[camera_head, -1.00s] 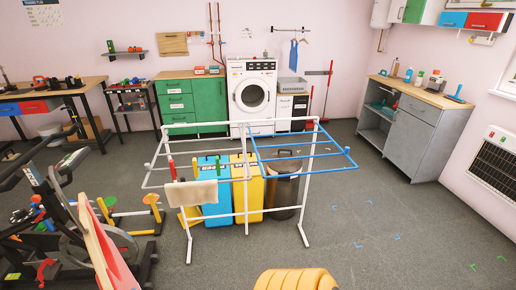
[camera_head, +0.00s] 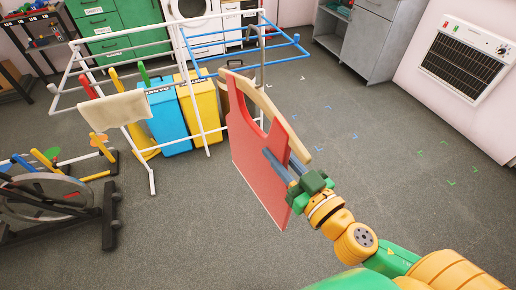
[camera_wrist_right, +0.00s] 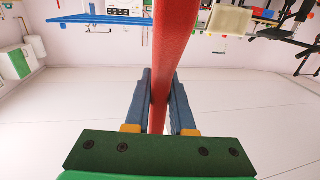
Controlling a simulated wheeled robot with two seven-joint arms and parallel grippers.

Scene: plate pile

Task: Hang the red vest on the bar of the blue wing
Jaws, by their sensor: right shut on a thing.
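The red vest (camera_head: 250,158) is in the middle of the head view, held up in front of the drying rack and clear of the floor. A tan curved strip (camera_head: 268,105) runs along its upper right edge. My right gripper (camera_head: 275,163) is shut on the vest, its blue fingers on either side of the red piece, as the right wrist view (camera_wrist_right: 160,90) also shows. The blue wing (camera_head: 283,61) sticks out from the right side of the white rack, beyond the vest's top. It also shows in the right wrist view (camera_wrist_right: 100,19). My left gripper is out of view.
The white rack (camera_head: 125,48) carries a beige cloth (camera_head: 115,108) on its left. Blue (camera_head: 168,120) and yellow (camera_head: 200,110) bins stand beneath it. An exercise bike (camera_head: 50,200) is at left. The floor at right is open up to the wall heater (camera_head: 465,60).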

